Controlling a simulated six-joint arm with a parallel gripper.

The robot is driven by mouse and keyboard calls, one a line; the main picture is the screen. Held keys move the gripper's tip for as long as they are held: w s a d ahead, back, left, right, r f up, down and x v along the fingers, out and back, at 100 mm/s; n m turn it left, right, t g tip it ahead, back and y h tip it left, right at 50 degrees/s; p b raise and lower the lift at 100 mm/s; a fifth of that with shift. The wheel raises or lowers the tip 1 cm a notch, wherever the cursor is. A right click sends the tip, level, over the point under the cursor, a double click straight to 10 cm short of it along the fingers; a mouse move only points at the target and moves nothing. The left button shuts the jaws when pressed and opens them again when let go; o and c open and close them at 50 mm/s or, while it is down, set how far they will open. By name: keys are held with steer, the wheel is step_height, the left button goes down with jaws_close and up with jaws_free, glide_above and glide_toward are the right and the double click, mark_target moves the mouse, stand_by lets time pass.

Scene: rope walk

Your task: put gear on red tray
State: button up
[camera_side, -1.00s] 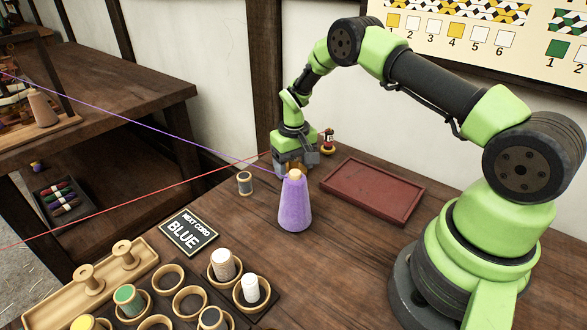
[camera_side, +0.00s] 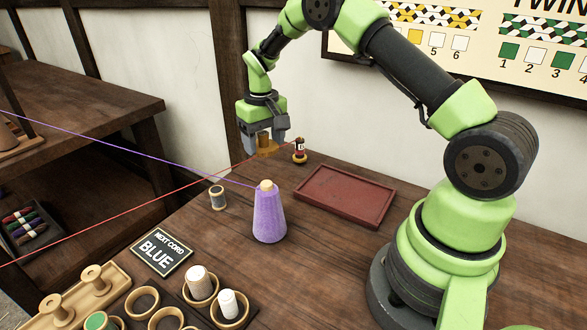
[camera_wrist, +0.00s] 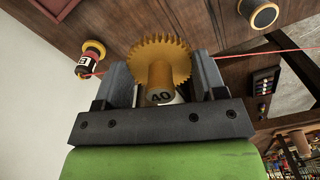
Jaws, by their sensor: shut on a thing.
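A brass-coloured gear (camera_wrist: 160,60) with a hub marked 40 is held between the fingers of my gripper (camera_wrist: 160,85). In the side view the gear (camera_side: 266,146) hangs under my gripper (camera_side: 264,140), which is raised above the table. My gripper is shut on the gear's hub. The red tray (camera_side: 345,196) lies flat and empty on the table, to the right of and below my gripper. Its corner (camera_wrist: 52,6) seems to show at the top left of the wrist view.
A purple cone of yarn (camera_side: 269,215) stands left of the tray, its thread running off left. A small spool (camera_side: 299,150) with a red cord stands behind the tray. A grey spool (camera_side: 217,198) and a "BLUE" sign (camera_side: 162,250) are at left.

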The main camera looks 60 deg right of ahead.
steer(key=shift+s+d+r, duration=0.2)
steer(key=shift+s+r, duration=0.05)
steer(key=s+d, duration=0.5)
steer(key=s, duration=0.3)
steer(key=n, duration=0.1)
glide_toward(346, 192)
step_height(346, 192, down, 2)
steer(key=shift+s+f, duration=0.1)
steer(key=shift+f, duration=2.45)
steer(key=o, duration=1.1)
steer(key=shift+f, duration=0.1)
